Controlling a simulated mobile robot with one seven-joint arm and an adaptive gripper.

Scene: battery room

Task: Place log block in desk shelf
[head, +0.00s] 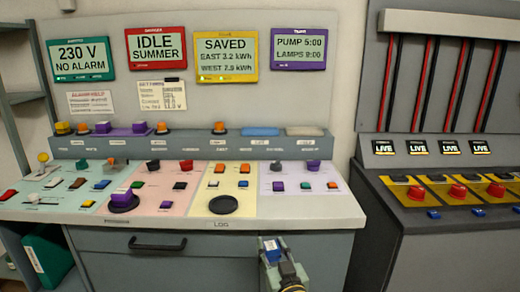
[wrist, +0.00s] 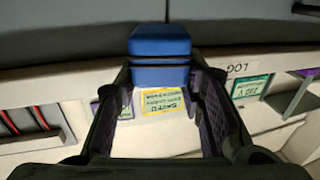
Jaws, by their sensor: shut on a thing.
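A blue block (wrist: 160,55), which I take to be the log block, sits between the two fingers of my gripper (wrist: 160,80) in the wrist view. The fingers are shut on its sides. In the head view the block (head: 272,246) and my gripper (head: 283,268) are low, in front of the desk's front face, below the LOG label (head: 222,224). The desk (head: 340,213) has a raised ledge (head: 110,146) along its back and a drawer (head: 165,258) with a dark handle. I cannot tell which part is the desk shelf.
Buttons and knobs crowd the coloured desktop. A flat blue piece (head: 261,131) lies on the ledge. Wall displays (head: 226,57) hang above. A dark console (head: 410,225) with red buttons stands at right. A grey rack (head: 22,97) and a green case (head: 48,256) are at left.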

